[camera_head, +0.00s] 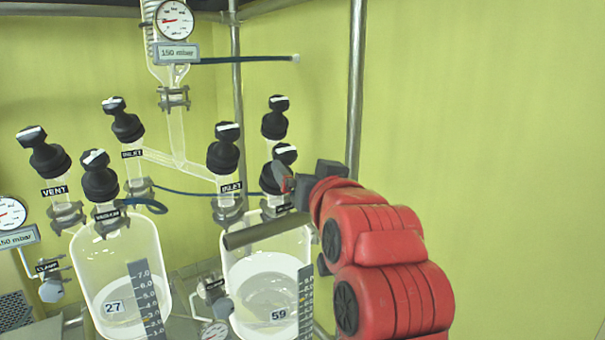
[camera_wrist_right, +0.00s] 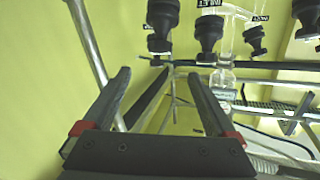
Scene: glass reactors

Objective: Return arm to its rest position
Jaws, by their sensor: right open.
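My right arm, red with dark joints, reaches in from the lower right in the head view. Its dark gripper (camera_head: 292,185) is in front of the black knob at the top of the right reactor and partly overlaps it. In the right wrist view the gripper (camera_wrist_right: 160,80) has its two long fingers spread wide, with nothing between them. Whether it touches the knob cannot be told from the head view; in the wrist view the black knobs (camera_wrist_right: 162,25) lie beyond the fingertips. My left gripper is not in view.
Two glass reactors, labelled 27 (camera_head: 118,262) and 59 (camera_head: 262,270), hold pale liquid. Several black-knobbed valves (camera_head: 224,150) stand above them. A gauge (camera_head: 174,20) and a metal post (camera_head: 356,90) are behind. The space in front of the green wall (camera_head: 490,120) at right is clear.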

